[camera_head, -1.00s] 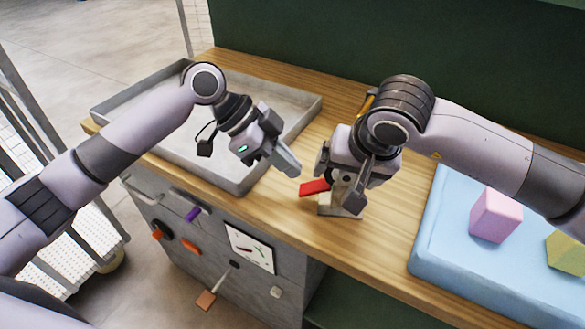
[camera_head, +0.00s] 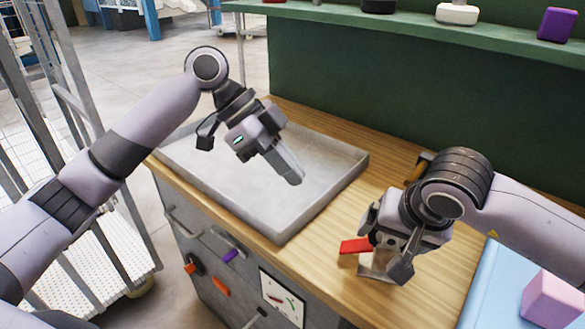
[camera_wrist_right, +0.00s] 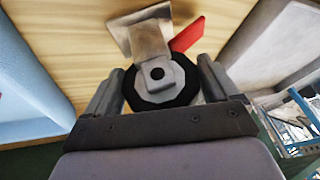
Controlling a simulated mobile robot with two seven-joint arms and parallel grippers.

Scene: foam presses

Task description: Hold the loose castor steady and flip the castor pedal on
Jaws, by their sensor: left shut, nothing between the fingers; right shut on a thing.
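The loose castor (camera_wrist_right: 160,78), a dark wheel with a pale hub and a metal plate (camera_wrist_right: 147,38), sits between the fingers of my right gripper (camera_wrist_right: 160,90) in the right wrist view. The red castor pedal (camera_wrist_right: 188,34) sticks out beside the plate. In the head view the pedal (camera_head: 356,245) points left from the castor plate (camera_head: 374,266), just above the wooden bench; most of the wheel is hidden by my right gripper (camera_head: 395,245). My left gripper (camera_head: 294,177) is shut and empty above the grey tray, apart from the pedal, up and left of it.
The grey metal tray (camera_head: 328,196) lies on the wooden bench (camera_head: 345,287) left of the castor. A blue mat (camera_head: 487,300) with a pink block (camera_head: 548,297) lies at the right. A green shelf (camera_head: 400,22) runs behind. Bare wood surrounds the castor.

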